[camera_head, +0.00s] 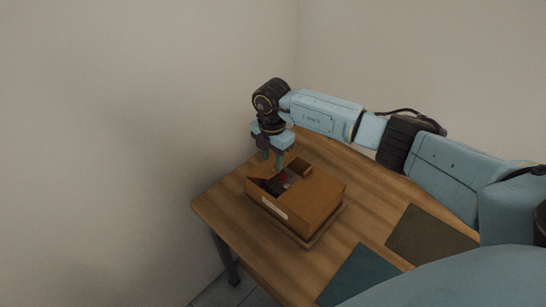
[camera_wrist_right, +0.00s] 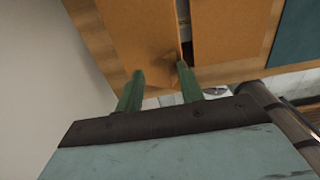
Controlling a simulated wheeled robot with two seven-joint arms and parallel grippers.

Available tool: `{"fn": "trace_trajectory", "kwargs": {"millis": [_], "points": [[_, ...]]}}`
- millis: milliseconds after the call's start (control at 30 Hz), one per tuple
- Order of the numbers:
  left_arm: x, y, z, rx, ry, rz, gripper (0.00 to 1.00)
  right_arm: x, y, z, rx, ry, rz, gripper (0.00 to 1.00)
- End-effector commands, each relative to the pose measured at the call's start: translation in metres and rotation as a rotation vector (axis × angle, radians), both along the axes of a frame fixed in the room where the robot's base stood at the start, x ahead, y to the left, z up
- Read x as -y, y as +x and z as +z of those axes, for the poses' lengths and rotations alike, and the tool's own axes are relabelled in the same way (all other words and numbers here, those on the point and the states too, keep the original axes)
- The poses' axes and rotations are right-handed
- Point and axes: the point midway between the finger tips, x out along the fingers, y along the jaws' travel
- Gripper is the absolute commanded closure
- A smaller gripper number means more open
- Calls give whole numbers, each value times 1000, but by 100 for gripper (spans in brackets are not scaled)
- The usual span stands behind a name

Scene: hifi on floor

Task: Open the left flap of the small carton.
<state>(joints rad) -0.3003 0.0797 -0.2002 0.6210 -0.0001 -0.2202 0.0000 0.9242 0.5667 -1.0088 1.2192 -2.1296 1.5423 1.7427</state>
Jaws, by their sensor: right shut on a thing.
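The small brown carton (camera_head: 311,202) stands on the wooden table with a pale label on its front side. The left flap (camera_head: 260,169) looks tilted up, beside my right gripper (camera_head: 271,162). My right gripper points down at the carton's back left and is shut on the flap. In the right wrist view its two green fingers (camera_wrist_right: 158,78) stand apart at the edge of a brown panel (camera_wrist_right: 135,35); the exact contact is hard to see. My left gripper is not in view.
The wooden table (camera_head: 222,213) has bare room left of the carton and to its right. A dark brown mat (camera_head: 430,237) and a teal mat (camera_head: 358,273) lie to the right and front. Plain walls stand close behind and at the left.

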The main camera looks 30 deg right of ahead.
Motion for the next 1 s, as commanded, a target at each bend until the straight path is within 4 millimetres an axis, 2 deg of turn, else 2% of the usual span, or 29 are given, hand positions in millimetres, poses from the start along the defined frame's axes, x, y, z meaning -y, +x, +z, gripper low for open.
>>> {"fn": "trace_trajectory", "kwargs": {"millis": [167,400,600,800,1000], "points": [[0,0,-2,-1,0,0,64,-3,2,23,13,8,4,71],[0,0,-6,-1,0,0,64,0,0,78,11,4,1,71],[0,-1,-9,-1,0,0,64,0,-2,115,8,2,1,71],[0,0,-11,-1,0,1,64,0,-3,132,4,1,1,71],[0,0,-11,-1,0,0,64,0,-3,134,2,1,0,71]]}}
